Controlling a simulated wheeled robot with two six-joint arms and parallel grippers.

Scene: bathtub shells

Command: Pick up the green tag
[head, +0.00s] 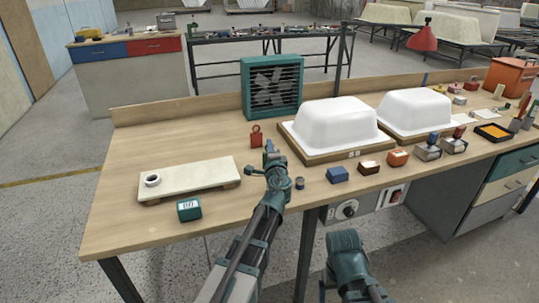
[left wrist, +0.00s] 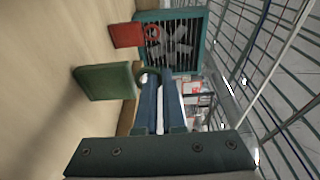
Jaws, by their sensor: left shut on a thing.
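The green tag (left wrist: 104,81) is a flat block with a ring (left wrist: 149,75) at one end. My left gripper (left wrist: 156,76) is shut on that ring in the left wrist view. In the head view the left gripper (head: 269,150) is over the bench, in front of the red tag, and the green tag shows only as a small piece (head: 250,171) beside the jaws. I cannot tell whether the tag's base touches the bench top. My right gripper is not in view; only part of the right arm shows at the bottom.
A red tag (head: 256,138) stands just behind, in front of a teal fan box (head: 271,86). A white tub shell (head: 333,128) is close on the right.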

